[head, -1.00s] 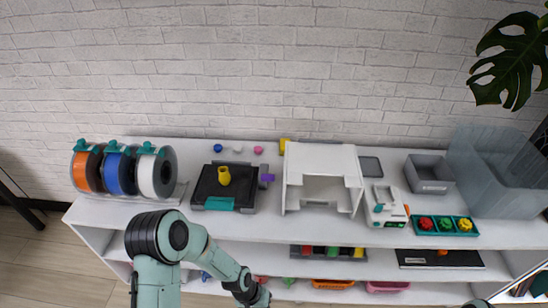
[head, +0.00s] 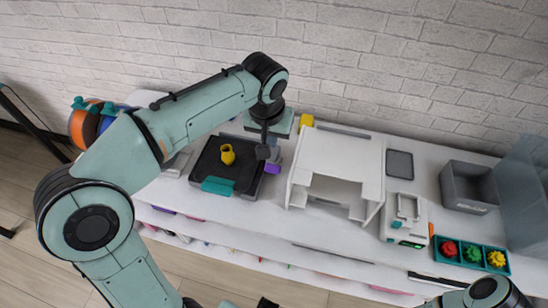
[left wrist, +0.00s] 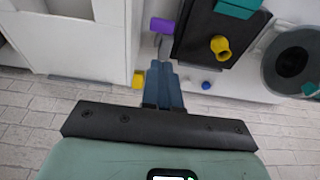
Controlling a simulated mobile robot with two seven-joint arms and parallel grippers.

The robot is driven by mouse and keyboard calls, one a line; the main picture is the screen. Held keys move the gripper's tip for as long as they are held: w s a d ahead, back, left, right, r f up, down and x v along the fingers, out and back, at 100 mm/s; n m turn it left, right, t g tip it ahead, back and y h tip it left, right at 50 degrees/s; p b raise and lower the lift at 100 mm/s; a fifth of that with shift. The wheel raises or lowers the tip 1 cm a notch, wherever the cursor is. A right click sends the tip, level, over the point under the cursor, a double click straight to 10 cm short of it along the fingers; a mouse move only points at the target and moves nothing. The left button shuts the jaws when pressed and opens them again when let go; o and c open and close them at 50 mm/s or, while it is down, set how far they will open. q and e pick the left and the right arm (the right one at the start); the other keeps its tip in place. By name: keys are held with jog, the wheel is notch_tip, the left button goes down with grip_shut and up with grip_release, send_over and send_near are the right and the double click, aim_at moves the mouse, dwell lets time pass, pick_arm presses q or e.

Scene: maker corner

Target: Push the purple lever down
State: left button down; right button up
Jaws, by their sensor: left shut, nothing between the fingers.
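The purple lever (head: 272,168) sticks out from the right side of a black tray-like device (head: 208,163) that carries a yellow vase-like piece (head: 227,154). In the left wrist view the purple lever (left wrist: 163,25) shows near the top, just beyond the fingertips, on a grey stem. My left gripper (head: 265,152) is shut and empty, pointing down close above and behind the lever in the head view. In the left wrist view its closed fingers (left wrist: 158,68) end close to the lever's stem; I cannot tell whether they touch. My right gripper is out of view.
A white open-fronted box (head: 343,160) stands right of the lever with a narrow gap. A yellow block (head: 306,121) sits behind it. Filament spools (head: 84,128) are at the left, partly hidden by my arm. A brick wall (head: 400,70) rises behind the shelf.

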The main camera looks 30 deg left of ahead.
aim_at(273, 168)
pick_arm(q)
jog(key=x, duration=0.7)
jog(key=s+b+x, duration=0.1)
jog(key=x, duration=0.2)
jog(key=shift+d+f, duration=0.15)
jog(key=shift+f, duration=0.25)
